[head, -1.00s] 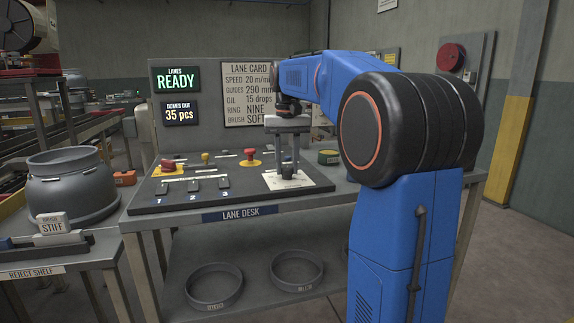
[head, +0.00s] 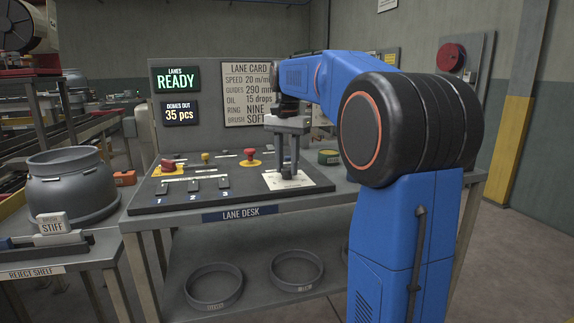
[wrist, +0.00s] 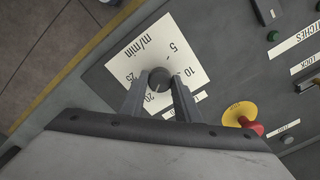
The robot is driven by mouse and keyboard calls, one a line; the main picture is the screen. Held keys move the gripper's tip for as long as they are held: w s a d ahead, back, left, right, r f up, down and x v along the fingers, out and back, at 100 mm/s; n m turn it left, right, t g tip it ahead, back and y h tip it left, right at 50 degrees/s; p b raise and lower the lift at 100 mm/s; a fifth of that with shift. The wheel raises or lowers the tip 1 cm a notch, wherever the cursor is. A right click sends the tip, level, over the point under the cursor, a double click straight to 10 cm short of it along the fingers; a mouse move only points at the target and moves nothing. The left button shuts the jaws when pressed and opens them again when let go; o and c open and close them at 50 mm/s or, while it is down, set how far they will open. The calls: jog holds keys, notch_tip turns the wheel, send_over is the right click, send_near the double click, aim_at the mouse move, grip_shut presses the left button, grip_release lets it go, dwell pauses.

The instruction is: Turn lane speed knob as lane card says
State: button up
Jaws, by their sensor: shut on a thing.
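The lane card (head: 246,95) on the back panel reads SPEED 20, its unit partly covered by my arm. The speed knob (wrist: 159,77) is a dark round knob on a white dial plate (wrist: 123,66) marked m/min, with numbers such as 5, 10, 20 and 25. My gripper (wrist: 161,84) is shut on the knob, one finger on each side. In the head view my gripper (head: 289,175) reaches down over the dial plate (head: 271,181) at the right of the desk panel. The knob's exact setting is too small to tell.
A red-and-yellow emergency-style button (wrist: 248,121) stands near the gripper in the wrist view. Several switches and another red knob (head: 168,165) are on the panel to the left. The lanes display (head: 176,79) reads READY.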

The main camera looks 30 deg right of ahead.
aim_at(287, 168)
dwell(0.4)
jog(key=o, duration=1)
jog(key=shift+o, duration=0.2)
notch_tip(287, 168, up, 17)
jog(key=shift+r, duration=0.2)
jog(key=s+a+f+n+t, duration=0.1)
jog(key=s+a+f+n, duration=0.2)
jog(key=s+a+f, duration=0.3)
jog(key=s+a+f+n+t, duration=0.1)
jog(key=s+a+f+n, duration=0.3)
jog(key=s+f, duration=0.5)
jog(key=s+a+f+n+t, duration=0.1)
jog(key=s+a+f+n, duration=0.1)
jog(key=s+f, duration=0.5)
jog(key=s+a+f+n+t, duration=0.1)
jog(key=s+a+f+n, duration=0.2)
jog(key=s+f, duration=0.5)
notch_tip(287, 168, down, 8)
jog(key=shift+s+a+f+t, duration=0.2)
jog(key=shift+a+f+t, duration=0.05)
jog(key=shift+a+t, duration=0.2)
